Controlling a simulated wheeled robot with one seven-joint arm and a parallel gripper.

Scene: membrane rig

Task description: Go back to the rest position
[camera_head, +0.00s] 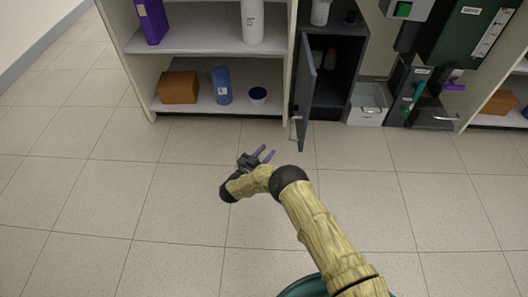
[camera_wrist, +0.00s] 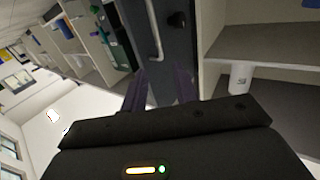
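My gripper (camera_head: 264,153) is in front of the shelves, above the floor, at the end of my bent arm. Its two purple fingers are apart with nothing between them. They also show apart in the wrist view (camera_wrist: 160,88), pointing toward a dark cabinet door (camera_wrist: 165,45) with a pale bar handle (camera_wrist: 154,30). The gripper does not appear to touch the door or the handle. No marker of a rest position shows in either view.
The cabinet door (camera_head: 305,95) stands open toward me, just beyond my gripper. A shelf unit at left holds a brown box (camera_head: 178,88), a blue cylinder (camera_head: 221,85) and a small dark-blue cup (camera_head: 257,96). A white bin (camera_head: 367,106) stands right of the cabinet. The tiled floor (camera_head: 120,200) is clear.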

